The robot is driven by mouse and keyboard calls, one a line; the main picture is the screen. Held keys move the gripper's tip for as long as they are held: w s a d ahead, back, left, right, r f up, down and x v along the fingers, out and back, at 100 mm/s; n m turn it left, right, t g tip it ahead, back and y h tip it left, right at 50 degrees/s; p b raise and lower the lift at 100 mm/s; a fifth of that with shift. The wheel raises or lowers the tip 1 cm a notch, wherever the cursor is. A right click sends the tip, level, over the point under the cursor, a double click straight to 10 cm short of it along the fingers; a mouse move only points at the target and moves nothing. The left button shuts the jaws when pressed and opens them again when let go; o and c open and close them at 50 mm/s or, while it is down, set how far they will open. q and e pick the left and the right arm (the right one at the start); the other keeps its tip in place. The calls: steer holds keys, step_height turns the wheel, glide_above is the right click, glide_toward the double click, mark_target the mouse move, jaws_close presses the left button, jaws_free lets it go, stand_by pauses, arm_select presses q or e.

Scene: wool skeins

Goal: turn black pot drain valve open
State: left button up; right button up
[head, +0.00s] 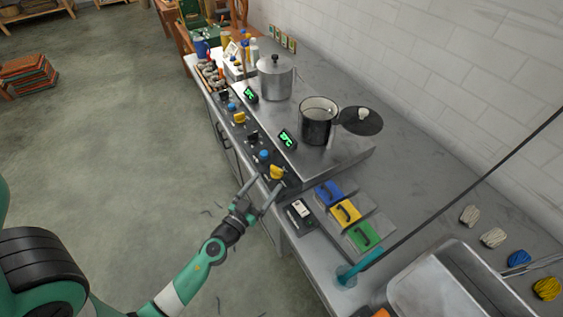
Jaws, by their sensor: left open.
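The black pot (316,124) stands uncovered on the steel cooktop unit. On the front panel below it are a yellow knob or valve (277,172), a blue one (264,155) and a black one (253,137). I cannot tell from labels which is the drain valve. My left gripper (267,183) is open and empty, its fingers pointing at the yellow knob from the front. The fingertips are close to it; I cannot tell whether they touch. My right gripper is not in view.
A lidded steel pot (275,80) stands behind, with its own knobs (232,106). A dark lid (361,121) lies beside the black pot.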

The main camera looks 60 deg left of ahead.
mark_target(282, 167)
arm_select(q)
steer(key=x, duration=1)
steer(key=shift+w+a+r, duration=0.1)
steer(key=shift+c, duration=0.3)
